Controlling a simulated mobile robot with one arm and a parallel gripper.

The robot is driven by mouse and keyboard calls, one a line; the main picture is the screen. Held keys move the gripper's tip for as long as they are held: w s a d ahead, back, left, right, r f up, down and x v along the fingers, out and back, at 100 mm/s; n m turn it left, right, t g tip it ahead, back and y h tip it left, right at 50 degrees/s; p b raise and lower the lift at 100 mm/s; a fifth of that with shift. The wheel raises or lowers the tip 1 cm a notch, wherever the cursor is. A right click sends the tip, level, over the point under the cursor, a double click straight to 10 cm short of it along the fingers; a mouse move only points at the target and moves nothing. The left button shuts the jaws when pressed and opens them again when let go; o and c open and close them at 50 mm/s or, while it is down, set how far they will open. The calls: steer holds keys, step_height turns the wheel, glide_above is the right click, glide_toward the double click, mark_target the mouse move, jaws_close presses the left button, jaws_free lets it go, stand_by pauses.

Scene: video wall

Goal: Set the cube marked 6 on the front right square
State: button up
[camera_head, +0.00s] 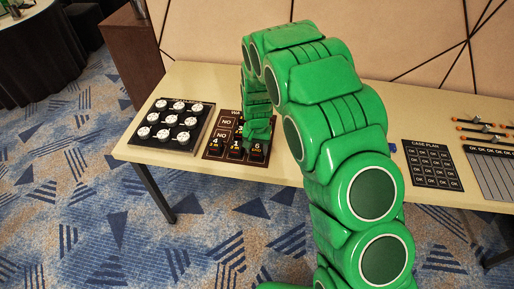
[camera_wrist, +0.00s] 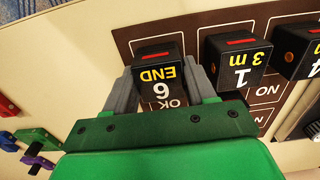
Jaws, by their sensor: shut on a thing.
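The cube marked 6 (camera_wrist: 158,72) is black with yellow lettering and a red strip on top. In the wrist view it sits between the two grey fingers of my gripper (camera_wrist: 162,90), which is shut on it. It is at the front right corner square of the brown board (camera_head: 208,153); the head view also shows this cube (camera_head: 257,150) there. I cannot tell whether its underside touches the board. The cube marked 1 (camera_wrist: 238,62) stands beside it in the same row, and the cube marked 4 (camera_wrist: 303,58) is beyond that. My arm hides part of the board.
A dark panel with several white round pieces (camera_head: 178,123) lies left of the board. A case plan card (camera_head: 432,165) and a striped panel (camera_head: 492,172) with tools lie at the right. Small coloured items (camera_wrist: 38,138) are on the table at the wrist view's left.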

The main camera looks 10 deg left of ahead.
mark_target(257, 148)
steer(key=shift+f, duration=0.15)
steer(key=o, duration=1.1)
steer(key=shift+c, duration=0.2)
steer(key=shift+r, duration=0.2)
step_height(257, 148, up, 12)
